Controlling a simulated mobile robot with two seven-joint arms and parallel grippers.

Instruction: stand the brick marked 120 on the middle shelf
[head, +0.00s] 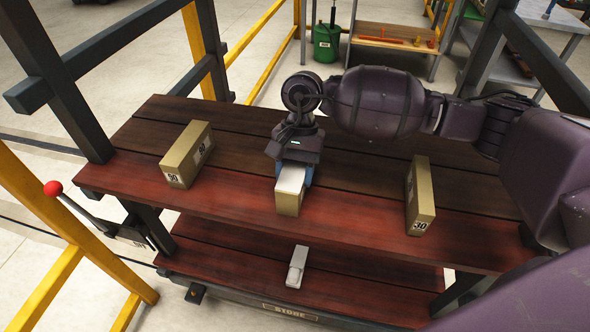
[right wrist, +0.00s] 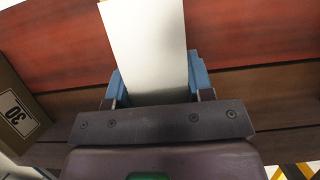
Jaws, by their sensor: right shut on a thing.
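My right gripper (head: 293,174) is shut on a brick (head: 289,203) over the middle of the upper red-brown shelf board (head: 240,203). The held brick has a pale upper face and a tan end; no number shows on it. In the right wrist view the pale face of this held brick (right wrist: 148,50) lies between the blue fingers (right wrist: 158,85). I cannot tell whether it touches the board. My left gripper is not in view.
A tan brick, marked perhaps 90 (head: 187,155), stands left on the upper board. A brick marked 30 (head: 420,196) stands right. A small pale object (head: 297,265) lies on the lower board. A red-knobbed lever (head: 53,188) juts out left. Dark posts rise at both sides.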

